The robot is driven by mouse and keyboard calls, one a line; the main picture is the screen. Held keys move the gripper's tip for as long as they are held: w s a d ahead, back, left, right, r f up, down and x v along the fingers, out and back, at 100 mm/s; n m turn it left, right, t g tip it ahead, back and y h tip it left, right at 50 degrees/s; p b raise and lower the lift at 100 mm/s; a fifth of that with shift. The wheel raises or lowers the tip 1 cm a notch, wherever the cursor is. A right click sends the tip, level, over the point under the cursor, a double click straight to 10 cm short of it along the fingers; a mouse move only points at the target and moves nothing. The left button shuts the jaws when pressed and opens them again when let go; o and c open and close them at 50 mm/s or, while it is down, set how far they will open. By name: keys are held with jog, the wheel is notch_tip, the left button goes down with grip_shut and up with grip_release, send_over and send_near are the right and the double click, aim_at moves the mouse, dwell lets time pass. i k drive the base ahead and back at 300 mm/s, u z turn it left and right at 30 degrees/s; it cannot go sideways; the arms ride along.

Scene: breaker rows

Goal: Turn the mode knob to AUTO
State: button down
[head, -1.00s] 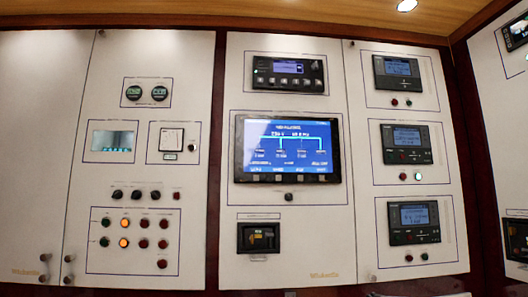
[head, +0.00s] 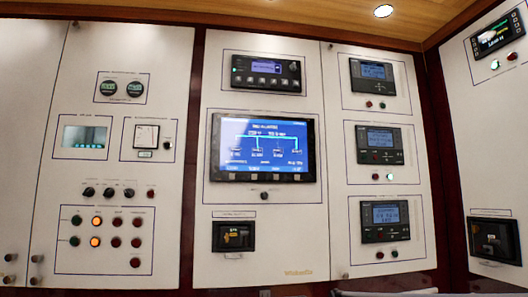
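A row of small black knobs (head: 108,192) sits on the left white panel, with a red button at its right end. Another small dark knob (head: 264,195) sits below the large blue screen on the middle panel. The labels are too small to read, so I cannot tell which is the mode knob or where it points. My gripper is not in view.
The large screen (head: 262,148) is on the middle panel, above a black breaker (head: 233,236). Several small displays (head: 380,141) line the panel to its right. A side panel (head: 458,140) stands at far right with another breaker (head: 495,240). Lit indicators (head: 96,241) are at lower left.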

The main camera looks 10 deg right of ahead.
aim_at(264, 196)
jog(key=u, duration=0.15)
jog(key=k, duration=0.45)
jog(key=u, duration=0.6)
jog(key=k, duration=0.9)
jog(key=u, duration=0.05)
jog(key=i, duration=0.95)
jog(key=u, duration=0.25)
